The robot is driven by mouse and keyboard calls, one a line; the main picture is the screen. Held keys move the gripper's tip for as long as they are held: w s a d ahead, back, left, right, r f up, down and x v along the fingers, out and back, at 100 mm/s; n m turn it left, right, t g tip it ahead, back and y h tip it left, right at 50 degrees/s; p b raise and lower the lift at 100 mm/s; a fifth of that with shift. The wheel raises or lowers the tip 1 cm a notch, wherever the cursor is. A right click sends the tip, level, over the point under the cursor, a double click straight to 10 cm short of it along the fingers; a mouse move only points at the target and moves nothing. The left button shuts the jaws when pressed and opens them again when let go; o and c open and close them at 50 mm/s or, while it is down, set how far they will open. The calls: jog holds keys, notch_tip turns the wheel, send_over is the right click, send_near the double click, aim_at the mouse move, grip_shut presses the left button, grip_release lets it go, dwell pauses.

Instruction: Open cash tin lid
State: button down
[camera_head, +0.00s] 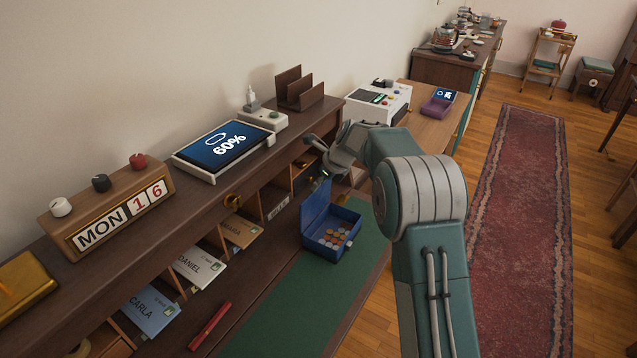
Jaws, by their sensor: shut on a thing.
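The blue cash tin (345,250) sits on the green mat (285,305) of the desk, with several coins in its tray. Its lid (315,208) is raised, standing up at the tin's left-back side, so the inside shows. My gripper (323,178) is at the top edge of the lid and shut on it. The fingertips are small in view and the exact grip is partly hidden.
Pigeonholes with name envelopes (200,267) line the desk at left, below a shelf with a tablet (225,148) and a calendar block (112,217). A red pen (210,326) lies near the front. A white machine (375,103) stands behind my arm.

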jog(key=shift+d+f, duration=0.15)
jog(key=shift+d, duration=0.05)
jog(key=shift+c, duration=1.4)
grip_release()
jog(key=v, duration=1.2)
jog(key=shift+w, duration=0.1)
